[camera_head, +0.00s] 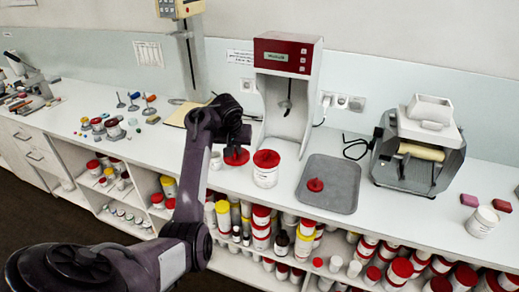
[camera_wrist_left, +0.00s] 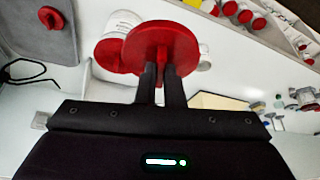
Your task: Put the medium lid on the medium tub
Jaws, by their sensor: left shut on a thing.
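My left gripper (camera_wrist_left: 163,80) is shut on a round red lid (camera_wrist_left: 163,42); in the head view this lid (camera_head: 237,157) hangs at the end of my left arm. A white tub (camera_head: 266,173) with a red top stands just right of the held lid on the counter. In the wrist view the held lid partly hides this tub (camera_wrist_left: 122,22). The two look close, but I cannot tell whether they touch. A smaller red lid (camera_head: 315,185) with a knob lies on the grey tray (camera_head: 342,200). My right gripper is not in view.
A red-and-white machine (camera_head: 289,85) stands behind the tub. A grey roller mill (camera_head: 418,150) stands at the right. A white container (camera_head: 483,222) and red and pink blocks (camera_head: 470,200) are at the far right. Shelves below the counter hold several red- and yellow-topped jars.

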